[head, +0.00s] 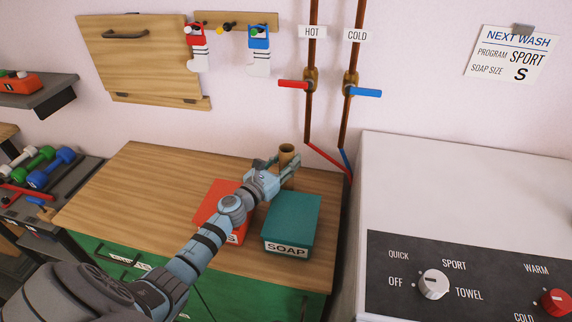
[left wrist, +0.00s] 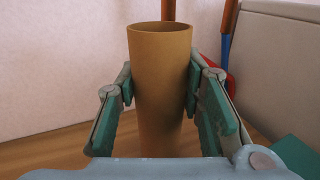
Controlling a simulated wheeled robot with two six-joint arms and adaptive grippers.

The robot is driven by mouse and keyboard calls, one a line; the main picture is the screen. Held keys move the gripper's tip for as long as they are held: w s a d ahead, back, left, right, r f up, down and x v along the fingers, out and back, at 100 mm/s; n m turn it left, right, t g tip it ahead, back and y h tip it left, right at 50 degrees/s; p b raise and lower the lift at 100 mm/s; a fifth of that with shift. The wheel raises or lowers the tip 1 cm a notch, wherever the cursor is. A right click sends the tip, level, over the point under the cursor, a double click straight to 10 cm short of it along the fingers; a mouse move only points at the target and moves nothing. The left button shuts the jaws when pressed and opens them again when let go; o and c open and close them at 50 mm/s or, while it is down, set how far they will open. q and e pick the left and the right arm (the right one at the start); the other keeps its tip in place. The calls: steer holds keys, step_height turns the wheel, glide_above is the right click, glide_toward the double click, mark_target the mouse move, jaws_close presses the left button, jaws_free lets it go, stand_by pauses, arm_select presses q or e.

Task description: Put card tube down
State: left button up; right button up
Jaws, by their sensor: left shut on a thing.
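The card tube (head: 287,152) is a brown, hollow, upright cylinder at the back of the wooden counter, near the wall. It also shows in the left wrist view (left wrist: 161,85), standing upright between my fingers. My left gripper (head: 280,170) is shut on the tube, with a green pad against each side of it. The tube's lower end is hidden by the gripper, so I cannot tell whether it touches the counter. My right gripper is not in view.
A red box (head: 211,205) and a teal box marked SOAP (head: 291,222) stand on the wooden counter (head: 130,190) in front of the tube. A white washing machine (head: 450,190) stands to the right. Pipes (head: 310,120) run down the wall behind. The counter's left part is clear.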

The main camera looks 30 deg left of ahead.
arm_select(q)
steer(key=shift+f, duration=0.15)
steer(key=o, duration=0.8)
steer(key=shift+s, duration=0.1)
steer(key=shift+o, duration=0.2)
